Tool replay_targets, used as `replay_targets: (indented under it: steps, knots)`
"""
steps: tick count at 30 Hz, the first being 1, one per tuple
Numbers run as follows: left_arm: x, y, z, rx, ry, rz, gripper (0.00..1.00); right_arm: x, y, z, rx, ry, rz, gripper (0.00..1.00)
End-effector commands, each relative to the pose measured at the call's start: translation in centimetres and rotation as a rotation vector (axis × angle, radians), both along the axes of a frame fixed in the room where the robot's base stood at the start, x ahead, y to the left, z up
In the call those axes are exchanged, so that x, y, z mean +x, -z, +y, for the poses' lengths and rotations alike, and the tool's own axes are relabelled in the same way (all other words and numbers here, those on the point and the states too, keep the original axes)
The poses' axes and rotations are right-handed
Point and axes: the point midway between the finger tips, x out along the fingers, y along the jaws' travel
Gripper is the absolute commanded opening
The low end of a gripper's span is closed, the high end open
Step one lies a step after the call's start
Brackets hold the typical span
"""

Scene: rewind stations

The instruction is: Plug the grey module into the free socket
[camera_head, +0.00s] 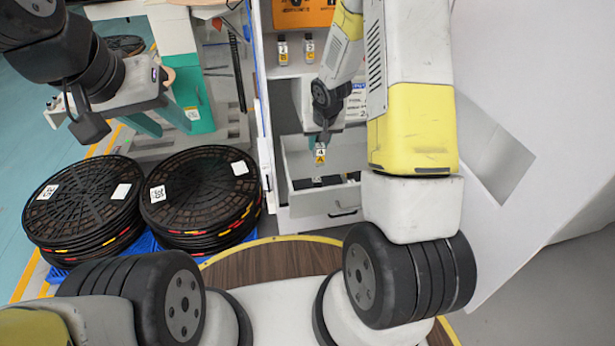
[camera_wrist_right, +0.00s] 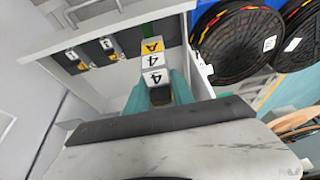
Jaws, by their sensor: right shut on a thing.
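A grey module (camera_head: 320,155) with a yellow-and-white label marked 4 and A is between the fingertips of my right gripper (camera_head: 321,139). In the right wrist view the module (camera_wrist_right: 152,62) sits between teal fingers (camera_wrist_right: 158,92), its labelled faces visible. It is held above an open drawer (camera_head: 338,222). Inside the drawer a dark strip (camera_head: 345,183) shows; in the wrist view two dark units (camera_wrist_right: 107,46) with yellow labels stand in a row. The free socket cannot be made out clearly. My left gripper (camera_head: 165,117) is open and empty at the upper left.
Two stacks of black reels (camera_head: 85,205) (camera_head: 200,190) stand on a blue pallet at the left. A large white panel (camera_head: 540,130) borders the right side.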

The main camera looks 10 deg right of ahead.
Motion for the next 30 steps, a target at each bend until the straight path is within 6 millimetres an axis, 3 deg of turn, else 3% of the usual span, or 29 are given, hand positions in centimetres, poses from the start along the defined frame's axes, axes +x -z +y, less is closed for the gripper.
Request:
replay_targets:
  steps: [1,3,9,19,30]
  knots:
    - [0.0,0.0,0.0,0.0,0.0,0.0,0.36,0.9,2.4,-0.5,-0.002,0.001,0.007,0.0]
    - [0.0,0.0,0.0,0.0,0.0,0.0,0.36,2.0,5.0,-1.0,-0.004,-0.005,0.006,0.0]
    - [0.0,0.0,0.0,0.0,0.0,0.001,0.36,3.8,10.3,-2.2,-0.016,-0.015,-0.006,0.0]
    - [0.0,0.0,0.0,0.0,0.0,0.0,0.36,4.1,16.0,-2.6,-0.022,-0.021,-0.007,0.0]
    - [0.0,0.0,0.0,0.0,0.0,0.0,0.36,4.2,20.5,-2.5,-0.022,-0.022,-0.008,0.0]
